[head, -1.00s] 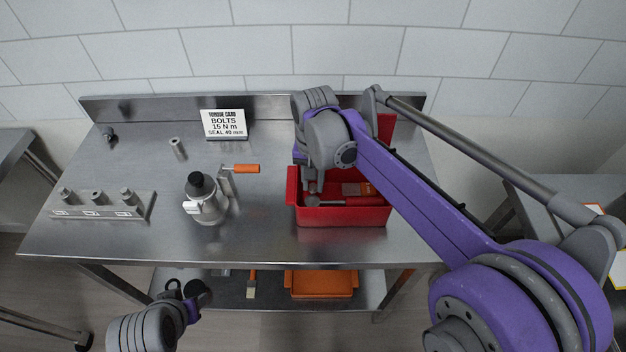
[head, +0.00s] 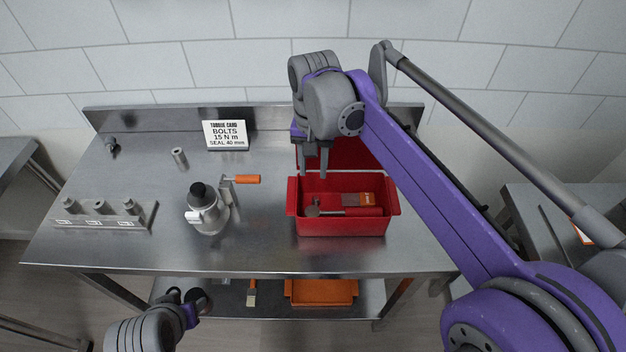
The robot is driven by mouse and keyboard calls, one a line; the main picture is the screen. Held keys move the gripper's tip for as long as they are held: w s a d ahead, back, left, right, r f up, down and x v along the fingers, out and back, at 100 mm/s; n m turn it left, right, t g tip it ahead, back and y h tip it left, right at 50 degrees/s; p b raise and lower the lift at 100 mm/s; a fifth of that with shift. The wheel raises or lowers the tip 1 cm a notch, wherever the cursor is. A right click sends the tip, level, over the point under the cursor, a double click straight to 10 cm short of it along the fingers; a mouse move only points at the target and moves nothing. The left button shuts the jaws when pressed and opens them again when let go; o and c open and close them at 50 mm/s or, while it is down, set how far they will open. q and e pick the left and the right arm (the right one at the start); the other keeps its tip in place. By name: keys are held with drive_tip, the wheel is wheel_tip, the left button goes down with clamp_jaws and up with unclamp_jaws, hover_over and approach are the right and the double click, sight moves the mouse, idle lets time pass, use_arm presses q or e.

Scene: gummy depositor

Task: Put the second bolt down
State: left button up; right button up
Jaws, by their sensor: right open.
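My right gripper (head: 313,174) is open over the back left part of the red bin (head: 343,228), its two fingers pointing down, apart, with nothing seen between them. No bolt can be made out for sure in the bin. A small grey round piece (head: 312,210) lies at its left beside a red handle; whether it belongs to that tool I cannot tell. A small dark bolt-like part (head: 111,145) lies at the table's far left. My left gripper (head: 188,298) hangs low in front of the table, its jaws unclear.
A metal canister (head: 207,215) with a black knob and an orange-handled lever stands mid-table. A block with three fittings (head: 105,218) is at left. A grey sleeve (head: 179,156) and a torque card (head: 225,134) stand behind. The table between canister and bin is clear.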

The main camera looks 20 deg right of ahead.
drive_tip(key=s+d+f+n+t, duration=0.1)
drive_tip(key=s+f+t, duration=0.1)
drive_tip(key=s+f, duration=0.2)
drive_tip(key=s+d+f+n+t, duration=0.1)
drive_tip(key=s+f+n, duration=0.1)
drive_tip(key=s+f, duration=0.2)
drive_tip(key=s+d+f+n+t, duration=0.2)
drive_tip(key=s+f, duration=0.2)
drive_tip(key=s, duration=0.5)
drive_tip(key=shift+s+f+t, duration=0.3)
drive_tip(key=shift+s+f, duration=0.05)
